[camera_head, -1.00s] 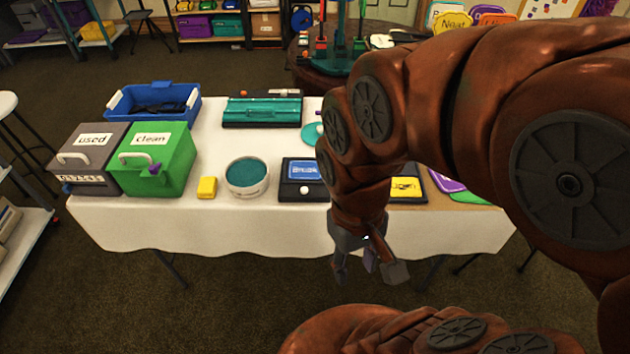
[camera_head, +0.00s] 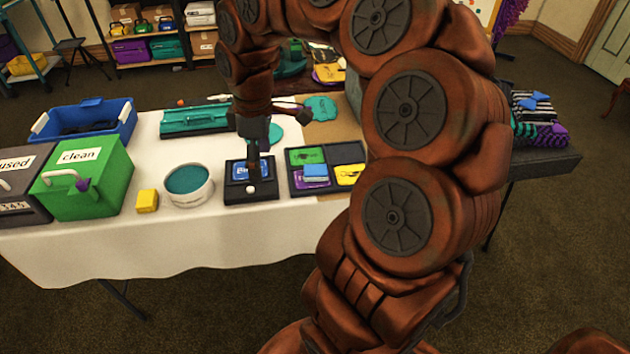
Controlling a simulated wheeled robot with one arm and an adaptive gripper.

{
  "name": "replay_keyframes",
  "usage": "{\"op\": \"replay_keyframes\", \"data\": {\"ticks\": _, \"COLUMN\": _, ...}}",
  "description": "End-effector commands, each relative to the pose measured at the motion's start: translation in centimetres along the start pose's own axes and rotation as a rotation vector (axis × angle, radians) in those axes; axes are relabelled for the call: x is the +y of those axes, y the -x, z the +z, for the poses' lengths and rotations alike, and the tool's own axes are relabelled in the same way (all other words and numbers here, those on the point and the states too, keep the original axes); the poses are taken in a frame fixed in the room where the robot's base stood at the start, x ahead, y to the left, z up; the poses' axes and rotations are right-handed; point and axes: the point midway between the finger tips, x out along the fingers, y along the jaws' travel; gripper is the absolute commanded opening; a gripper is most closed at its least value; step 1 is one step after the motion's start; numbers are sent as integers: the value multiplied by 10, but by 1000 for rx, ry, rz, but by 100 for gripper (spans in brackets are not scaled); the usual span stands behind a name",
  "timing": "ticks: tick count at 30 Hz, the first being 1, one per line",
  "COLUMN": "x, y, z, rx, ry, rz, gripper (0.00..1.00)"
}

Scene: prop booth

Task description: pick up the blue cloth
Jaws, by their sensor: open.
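My gripper (camera_head: 253,165) points down over the black square holder (camera_head: 251,190) with a blue labelled face (camera_head: 239,171) and a white knob. It is open, and its fingers partly cover the blue face; I cannot tell whether they touch it. A small light-blue folded piece (camera_head: 316,170), possibly the blue cloth, lies just right of the gripper on a black sectioned tray (camera_head: 329,187). That tray also holds green, purple and yellow pieces. Flat teal pieces (camera_head: 320,107) lie farther back.
A round teal-topped tub (camera_head: 189,186), a yellow block (camera_head: 147,201), a green "clean" box (camera_head: 92,183), a grey "used" box (camera_head: 20,190) and a blue bin (camera_head: 84,124) stand to the left. The front strip of the white tabletop (camera_head: 190,235) is clear.

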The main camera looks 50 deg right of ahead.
Motion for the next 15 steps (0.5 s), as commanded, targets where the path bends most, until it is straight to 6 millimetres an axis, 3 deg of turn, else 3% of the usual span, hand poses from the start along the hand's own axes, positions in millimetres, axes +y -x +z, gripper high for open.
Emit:
{"op": "replay_keyframes", "data": {"ticks": 1, "x": 25, "y": -17, "z": 6, "rx": 7, "ry": 15, "rz": 0, "gripper": 81}}
{"op": "replay_keyframes", "data": {"ticks": 3, "x": 58, "y": -30, "z": 19, "rx": 11, "ry": 44, "rz": 8, "gripper": 81}}
{"op": "replay_keyframes", "data": {"ticks": 6, "x": 98, "y": -51, "z": 43, "rx": 6, "ry": 74, "rz": 15, "gripper": 81}}
{"op": "replay_keyframes", "data": {"ticks": 10, "x": 135, "y": -74, "z": 75, "rx": -8, "ry": 94, "rz": 18, "gripper": 81}}
{"op": "replay_keyframes", "data": {"ticks": 15, "x": 158, "y": -91, "z": 103, "rx": -25, "ry": 107, "rz": 15, "gripper": 81}}
